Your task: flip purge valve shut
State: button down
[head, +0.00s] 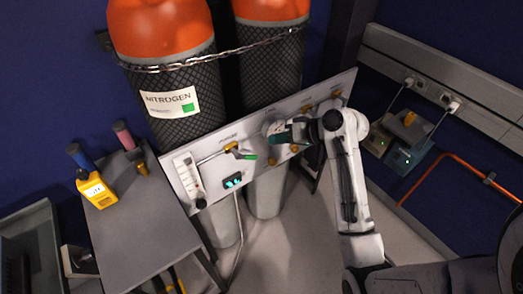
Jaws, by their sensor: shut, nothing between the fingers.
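The purge valve (231,147) is a small yellow fitting on the upper left part of the grey panel, below a label that seems to read PURGE. Its green lever (245,156) points right and slightly down from the fitting. My gripper (275,138) is shut and empty in front of the panel, to the right of the lever and apart from it in the picture. Its depth from the panel is hard to tell. It partly covers a round pale gauge-like part. My arm comes in from the lower right.
A grey table (130,225) with a yellow meter (97,191) is at left.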

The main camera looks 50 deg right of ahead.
aim_at(254, 159)
jog(key=w+a+f, duration=0.3)
jog(key=f, duration=0.2)
jog(key=shift+w+f+p, duration=0.2)
jog(key=shift+w+p, duration=0.15)
jog(key=shift+p, duration=0.05)
jog(key=shift+a+f+m+t+y+b, duration=0.15)
jog(key=shift+f+m+t+y+b, duration=0.15)
jog(key=shift+f+y, duration=0.15)
jog(key=shift+w+a+f+m+t+y+b, duration=0.15)
jog(key=shift+f+m+t+y+b, duration=0.2)
jog(key=shift+f+y+b, duration=0.2)
jog(key=shift+s+a+f+m+t+y+b, duration=0.1)
jog(key=shift+f+m+t+y+b, duration=0.15)
jog(key=shift+f+m+y+b, duration=0.25)
jog(key=a+f+m+t+y+b, duration=0.2)
jog(key=m+b, duration=0.1)
jog(key=shift+w+a+f+t, duration=0.1)
jog(key=shift+w+t, duration=0.2)
jog(key=shift+w, duration=0.05)
jog(key=shift+a+f+b, duration=0.1)
jog(key=shift+a+b, duration=0.05)
jog(key=shift+b, duration=0.15)
